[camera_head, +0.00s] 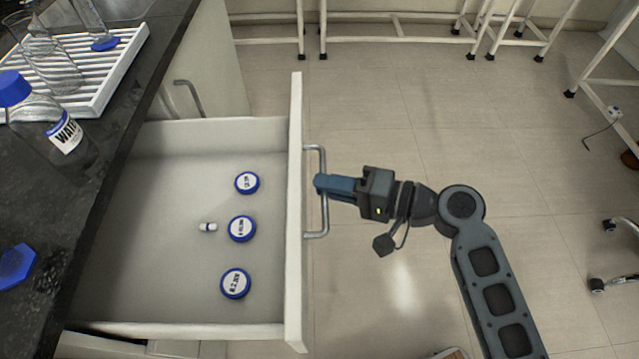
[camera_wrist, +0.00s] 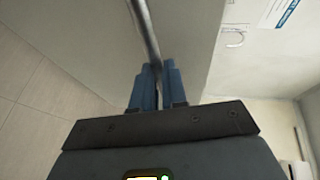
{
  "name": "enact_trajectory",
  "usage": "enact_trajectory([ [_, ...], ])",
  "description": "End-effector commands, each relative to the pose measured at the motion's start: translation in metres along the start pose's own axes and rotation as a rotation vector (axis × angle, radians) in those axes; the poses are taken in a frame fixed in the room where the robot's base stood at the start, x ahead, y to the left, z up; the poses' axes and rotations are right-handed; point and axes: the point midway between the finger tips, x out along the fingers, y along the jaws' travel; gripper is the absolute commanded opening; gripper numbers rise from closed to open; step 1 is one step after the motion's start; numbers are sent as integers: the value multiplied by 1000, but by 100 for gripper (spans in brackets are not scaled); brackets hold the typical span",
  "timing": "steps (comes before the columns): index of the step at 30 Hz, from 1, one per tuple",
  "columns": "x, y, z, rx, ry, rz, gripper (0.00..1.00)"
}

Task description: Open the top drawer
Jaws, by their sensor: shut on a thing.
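The top drawer (camera_head: 150,230) stands pulled far out from under the dark counter, its inside open to view. Its white front panel (camera_head: 296,270) carries a metal bar handle (camera_head: 324,222) on the outer side. My gripper (camera_head: 322,184) reaches in from the right, and its blue fingers are shut on the handle near its middle. In the wrist view the handle (camera_wrist: 143,28) runs down between the two blue fingers of my gripper (camera_wrist: 158,82).
Three blue-rimmed round caps (camera_head: 242,228) and a small white vial (camera_head: 208,227) lie in the drawer. A bottle (camera_head: 62,135) and a white rack (camera_head: 105,75) stand on the dark counter (camera_head: 60,215). White-legged stools or tables stand at the back. The tiled floor right of the drawer is mostly clear.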

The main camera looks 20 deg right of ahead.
Motion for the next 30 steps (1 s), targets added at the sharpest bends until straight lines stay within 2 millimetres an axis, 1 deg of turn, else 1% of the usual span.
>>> enact_trajectory([
  [9,0,1,0,1,0,2,0],
  [10,0,1,0,1,0,2,14],
  [17,0,1,0,0,0,1,36],
  [25,-1,0,0,0,0,1,37],
  [28,-8,1,-1,0,2,1,37],
  [30,-18,2,0,1,2,2,37],
])
